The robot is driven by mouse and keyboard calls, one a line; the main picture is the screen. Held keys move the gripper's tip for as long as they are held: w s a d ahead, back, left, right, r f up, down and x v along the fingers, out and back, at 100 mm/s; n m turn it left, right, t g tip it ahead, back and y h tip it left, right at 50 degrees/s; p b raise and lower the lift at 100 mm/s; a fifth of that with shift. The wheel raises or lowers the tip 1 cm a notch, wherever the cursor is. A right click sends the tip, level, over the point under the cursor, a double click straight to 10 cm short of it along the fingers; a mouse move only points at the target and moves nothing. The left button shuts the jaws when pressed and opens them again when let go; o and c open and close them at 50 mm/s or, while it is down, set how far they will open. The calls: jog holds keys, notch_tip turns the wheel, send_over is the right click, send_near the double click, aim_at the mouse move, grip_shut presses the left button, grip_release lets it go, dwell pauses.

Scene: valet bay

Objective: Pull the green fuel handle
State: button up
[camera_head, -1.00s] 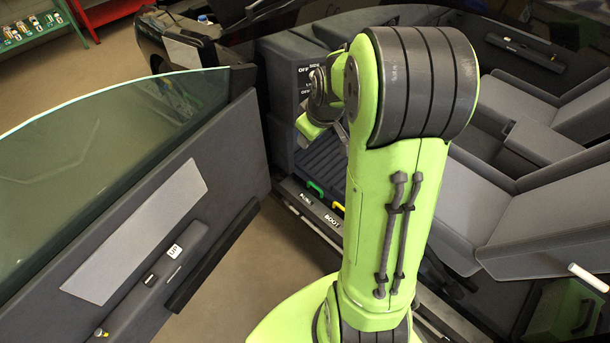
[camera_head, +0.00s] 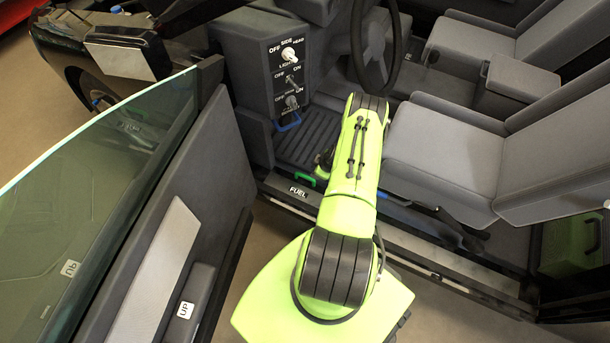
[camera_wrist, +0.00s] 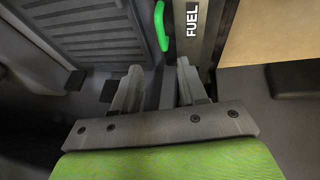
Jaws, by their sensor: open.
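The green fuel handle (camera_head: 305,178) is a small bright bar on the door sill, at the edge of the ribbed footwell floor, beside the white FUEL label (camera_head: 298,191). In the wrist view the green handle (camera_wrist: 161,26) is at the top centre, next to the FUEL label (camera_wrist: 193,19). My gripper (camera_wrist: 153,80) is open and empty, its fingers apart below the handle in that picture. The handle does not appear to be between the fingertips. In the head view my arm reaches down to the sill just right of the handle, and the fingers are mostly hidden.
A blue handle (camera_head: 290,124) sits below the switch panel (camera_head: 290,75) with its knobs. The open door (camera_head: 165,260) stands at the left, with a glass window. The steering wheel (camera_head: 372,45) and grey seat (camera_head: 445,145) are beyond and right of my arm.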

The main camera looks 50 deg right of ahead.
aim_at(307, 177)
jog(key=b+x, duration=0.6)
jog(key=x, duration=0.7)
jog(key=shift+w+f, duration=0.1)
jog(key=shift+f, duration=0.25)
jog(key=shift+c, duration=0.2)
grip_shut()
